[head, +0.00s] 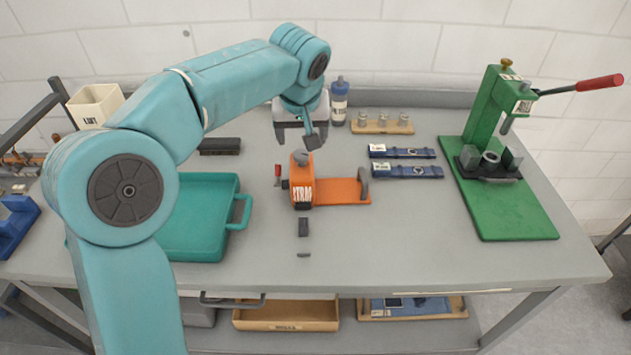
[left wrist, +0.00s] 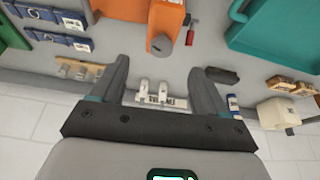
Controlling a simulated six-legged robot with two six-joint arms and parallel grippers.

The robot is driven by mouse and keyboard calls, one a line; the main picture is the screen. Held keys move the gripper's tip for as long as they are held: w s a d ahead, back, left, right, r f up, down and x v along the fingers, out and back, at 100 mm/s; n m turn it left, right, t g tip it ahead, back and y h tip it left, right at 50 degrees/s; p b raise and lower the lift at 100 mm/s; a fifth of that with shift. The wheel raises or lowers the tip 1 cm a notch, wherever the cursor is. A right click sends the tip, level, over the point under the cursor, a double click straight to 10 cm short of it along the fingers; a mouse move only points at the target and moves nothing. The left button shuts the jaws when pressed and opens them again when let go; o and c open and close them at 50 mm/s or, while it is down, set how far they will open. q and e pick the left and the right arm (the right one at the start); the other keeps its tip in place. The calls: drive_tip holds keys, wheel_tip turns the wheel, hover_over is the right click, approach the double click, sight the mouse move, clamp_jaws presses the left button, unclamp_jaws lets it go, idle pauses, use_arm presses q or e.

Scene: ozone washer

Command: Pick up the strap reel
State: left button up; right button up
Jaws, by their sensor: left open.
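In the left wrist view the orange unit (left wrist: 165,22) shows at the top, partly cut off, beyond the fingertips. My left gripper (head: 301,137) hangs behind and above it in the head view. Its two fingers are spread and empty in the left wrist view (left wrist: 163,75). My right gripper is not in view.
A teal tray (head: 190,247) lies left of the orange unit. Two blue tools (head: 405,172) lie to its right, before a green press (head: 497,200). A wooden block with metal pieces (head: 382,126) and a bottle (head: 339,103) stand behind. The bench's front right is clear.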

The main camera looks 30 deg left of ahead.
sight(301, 160)
use_arm(q)
drive_tip(key=x, duration=0.8)
drive_tip(key=shift+s+a+f, duration=0.1)
drive_tip(key=shift+s+f, duration=0.1)
drive_tip(key=shift+f, duration=0.1)
drive_tip(key=shift+s+f+p, duration=0.1)
drive_tip(key=shift+f+p, duration=0.25)
drive_tip(key=x, duration=0.3)
drive_tip(key=p+x, duration=0.1)
drive_tip(key=x, duration=0.1)
drive_tip(key=shift+w+a+r, duration=0.1)
drive_tip(key=shift+w, duration=0.15)
drive_tip(key=shift+s+r, duration=0.1)
drive_tip(key=shift+s, duration=0.15)
drive_tip(key=shift+c, duration=0.3)
drive_tip(key=shift+w, duration=0.1)
clamp_jaws()
